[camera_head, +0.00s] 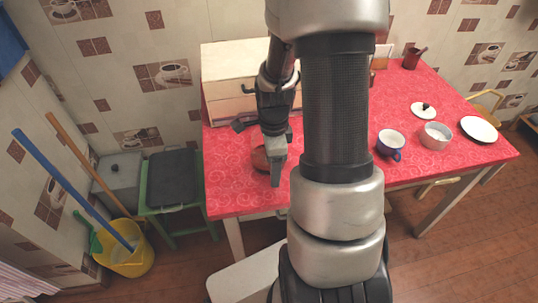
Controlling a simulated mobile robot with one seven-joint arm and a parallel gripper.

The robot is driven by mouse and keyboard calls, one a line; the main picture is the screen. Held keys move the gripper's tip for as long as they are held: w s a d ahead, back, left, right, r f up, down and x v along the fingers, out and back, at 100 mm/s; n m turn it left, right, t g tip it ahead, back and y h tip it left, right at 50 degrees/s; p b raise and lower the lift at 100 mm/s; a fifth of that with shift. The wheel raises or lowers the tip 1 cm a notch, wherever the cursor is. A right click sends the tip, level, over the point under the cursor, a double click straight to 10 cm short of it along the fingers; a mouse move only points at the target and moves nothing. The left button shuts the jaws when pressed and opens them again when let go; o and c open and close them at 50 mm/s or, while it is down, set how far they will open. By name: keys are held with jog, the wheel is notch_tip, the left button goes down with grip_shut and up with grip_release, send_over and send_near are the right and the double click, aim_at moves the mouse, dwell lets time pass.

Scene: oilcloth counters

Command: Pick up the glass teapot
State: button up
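My gripper (276,172) points down over the left part of the red patterned table (232,198). It is seen edge-on, so I cannot tell whether its fingers are open or shut. A small rounded reddish-brown thing (260,159) shows just left of my gripper, mostly hidden behind it. It may be the glass teapot, but I cannot make out a spout, handle or lid. I cannot tell whether my gripper touches it. No other thing in view looks clearly like a glass teapot. My arm covers the middle of the table.
A wooden box (228,66) stands at the back left. A blue-and-white mug (390,142), a pale pot (435,136), a lid (424,111) and a white plate (479,129) sit on the right. A green stool (172,178) and yellow bucket (131,262) stand left of the table.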

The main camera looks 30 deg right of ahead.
jog(key=shift+f, duration=0.45)
jog(key=shift+c, duration=0.5)
jog(key=c, duration=1.4)
jog(key=shift+r, duration=0.1)
grip_shut()
jog(key=shift+r, duration=0.1)
